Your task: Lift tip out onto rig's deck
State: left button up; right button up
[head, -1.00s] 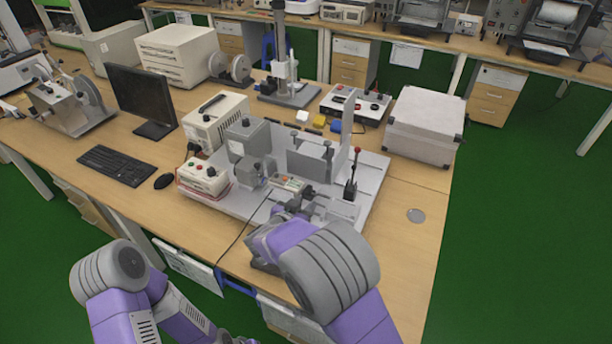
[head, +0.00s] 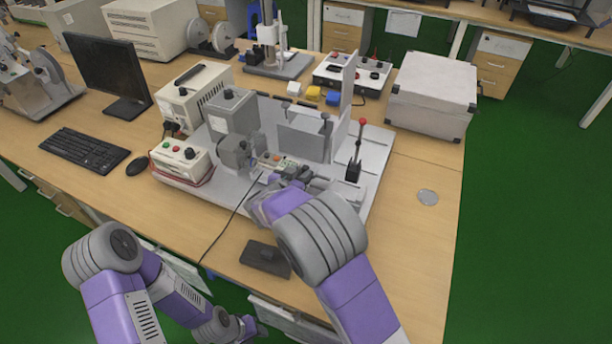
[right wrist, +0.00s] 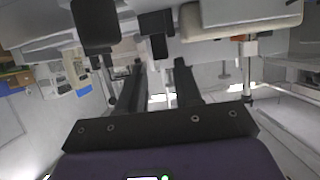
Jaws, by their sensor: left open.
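The rig stands on the bench, with a pale grey deck (head: 376,165), a grey motor-like block (head: 233,114) and upright plates. My right gripper (head: 287,178) reaches over the front of the rig, partly hidden by its own wrist. In the right wrist view, its two dark fingers (right wrist: 160,66) are apart. A thin pale pin, possibly the tip (right wrist: 168,92), shows between them below a dark block (right wrist: 156,24); I cannot tell whether either finger touches it. My left gripper (head: 256,328) is low, in front of the bench, away from the rig.
A red-topped lever (head: 357,148) stands on the rig's right side. A control box (head: 181,160), keyboard (head: 85,154) and grey case (head: 432,95) surround the rig.

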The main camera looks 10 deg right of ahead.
aim_at(306, 167)
jog(key=b+x, duration=0.1)
jog(key=x, duration=0.3)
jog(key=shift+r, duration=0.1)
jog(key=shift+a, duration=0.1)
grip_shut()
